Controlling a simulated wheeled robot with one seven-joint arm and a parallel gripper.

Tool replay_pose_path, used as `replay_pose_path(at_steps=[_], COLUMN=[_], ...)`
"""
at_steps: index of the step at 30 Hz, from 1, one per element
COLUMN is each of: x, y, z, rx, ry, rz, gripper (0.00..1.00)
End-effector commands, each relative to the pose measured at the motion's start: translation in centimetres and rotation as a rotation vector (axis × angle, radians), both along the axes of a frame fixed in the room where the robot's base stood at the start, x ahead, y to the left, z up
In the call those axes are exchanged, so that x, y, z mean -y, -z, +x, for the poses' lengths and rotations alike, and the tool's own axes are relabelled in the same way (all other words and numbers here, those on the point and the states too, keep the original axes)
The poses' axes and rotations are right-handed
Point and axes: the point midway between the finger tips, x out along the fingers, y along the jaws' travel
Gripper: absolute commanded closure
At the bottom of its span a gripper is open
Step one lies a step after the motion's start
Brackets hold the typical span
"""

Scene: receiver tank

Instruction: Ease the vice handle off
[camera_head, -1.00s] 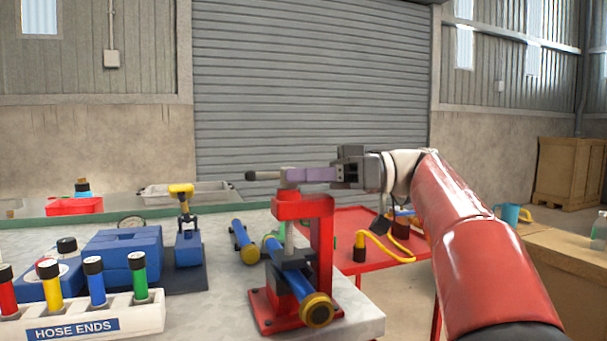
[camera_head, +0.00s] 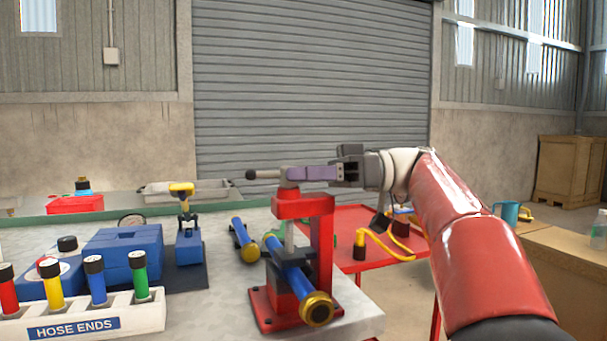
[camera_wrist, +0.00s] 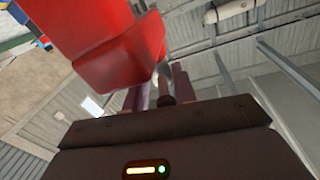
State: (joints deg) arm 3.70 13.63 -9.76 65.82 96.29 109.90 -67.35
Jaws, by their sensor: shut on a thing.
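The red vice (camera_head: 322,240) stands at the bench's right front corner. Its handle (camera_head: 263,174) is a grey bar with a black end on top of the frame, pointing left. My gripper (camera_head: 292,175) comes from the right with purple fingers shut on the handle near its hub. In the wrist view, my gripper (camera_wrist: 162,92) has a grey-brown bar between its fingers, and the red vice top (camera_wrist: 115,45) fills the upper left. A blue cylinder (camera_head: 292,275) with a brass end lies tilted in the vice under the screw (camera_head: 289,236). The fingers partly hide the handle.
Another blue cylinder (camera_head: 243,240) lies left of the vice. A blue block with a yellow-topped tool (camera_head: 187,240) and a white hose-ends rack (camera_head: 120,318) stand farther left. A red table (camera_head: 355,222) with a yellow hose is behind, below my arm.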

Motion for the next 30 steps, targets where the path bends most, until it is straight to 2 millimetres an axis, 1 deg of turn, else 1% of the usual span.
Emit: replay_pose_path(at_steps=[7,8,12,20,23,26,30], x=[-0.1,-0.1,-0.1,0.0,0.5,1.8,4.1], y=[0.0,0.0,0.0,0.0,0.0,0.1,0.1], z=[0.0,0.0,0.0,0.0,0.1,0.4,0.7], rx=[-0.002,-0.002,-0.001,0.0,-0.001,-0.002,-0.002], ry=[-0.01,-0.01,-0.009,-0.007,-0.005,-0.002,-0.003], rz=[-0.001,-0.001,-0.001,-0.001,-0.001,-0.001,-0.001], gripper=[0.96,0.71,0.52,0.52,0.52,0.52,0.52])
